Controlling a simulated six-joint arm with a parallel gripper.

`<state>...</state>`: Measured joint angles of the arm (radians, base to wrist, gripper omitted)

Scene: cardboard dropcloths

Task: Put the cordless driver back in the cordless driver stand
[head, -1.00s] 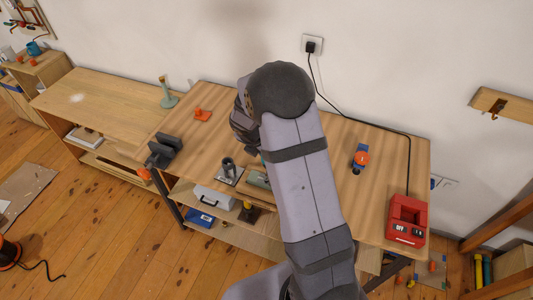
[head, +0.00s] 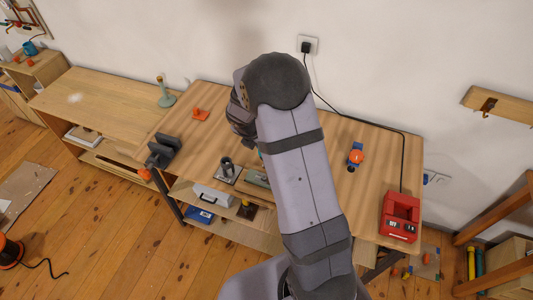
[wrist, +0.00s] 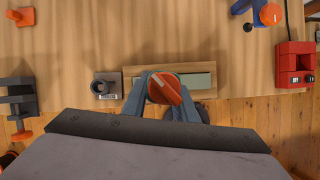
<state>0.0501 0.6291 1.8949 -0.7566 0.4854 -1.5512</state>
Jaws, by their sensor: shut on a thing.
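My gripper (wrist: 170,103) is shut on an orange-red rounded thing with a pale stripe, which I take to be the cordless driver (wrist: 163,88). Its lower part is hidden by itself and the fingers. It is over the bench, in front of a grey-green block in the wrist view. The stand looks to be the grey plate with a dark upright cup (wrist: 103,86), left of my gripper and apart from it. The stand (head: 227,172) also shows near the bench's front edge in the head view, where my arm hides the held thing almost wholly.
The grey-green block lies on a wooden board (wrist: 210,68) close to the stand. A black vise (head: 162,152) is at the bench's left end. A blue-and-orange tool (head: 355,156) and a red charger-like box (head: 400,217) are on the right. Bare bench top (head: 330,190) lies between.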

